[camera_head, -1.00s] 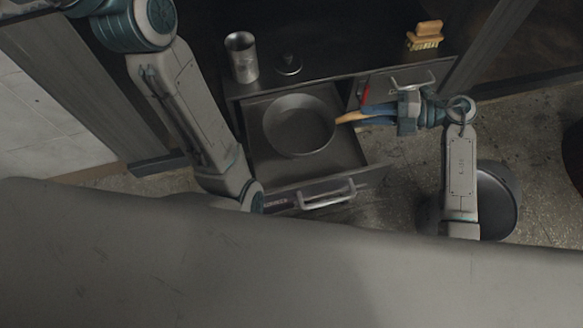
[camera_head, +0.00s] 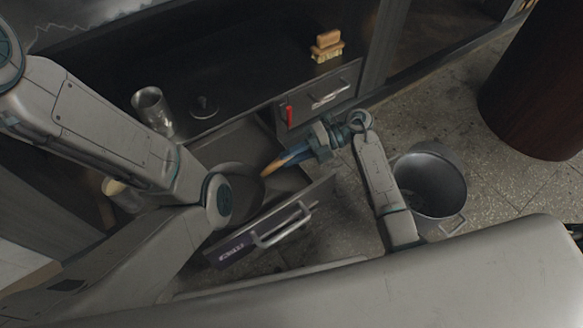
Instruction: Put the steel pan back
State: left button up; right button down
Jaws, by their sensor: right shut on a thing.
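The steel pan (camera_head: 243,179) is a round dark metal pan with a wooden handle (camera_head: 268,170). It is within the outline of the open drawer (camera_head: 225,142); I cannot tell whether it rests on the drawer floor. My left arm hides the pan's left part. My right gripper (camera_head: 284,160) comes in from the right and is shut on the handle. The drawer's front, with a metal bar handle (camera_head: 283,224) and a purple label, faces me. My left arm crosses the left side, and its gripper is not in view.
A steel cup (camera_head: 152,108), a small dark knobbed lid (camera_head: 204,107) and a wooden brush (camera_head: 327,46) stand on the dark counter. A closed drawer (camera_head: 318,93) has a red item on its front. A metal bucket (camera_head: 430,184) and a dark barrel (camera_head: 540,80) stand on the floor right.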

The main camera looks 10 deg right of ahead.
notch_tip(320, 180, down, 5)
jog(key=b, duration=0.2)
jog(key=shift+r+b, duration=0.1)
jog(key=shift+b, duration=0.25)
jog(key=shift+r, duration=0.1)
jog(key=c, duration=1.6)
grip_release()
jog(key=shift+o, duration=0.2)
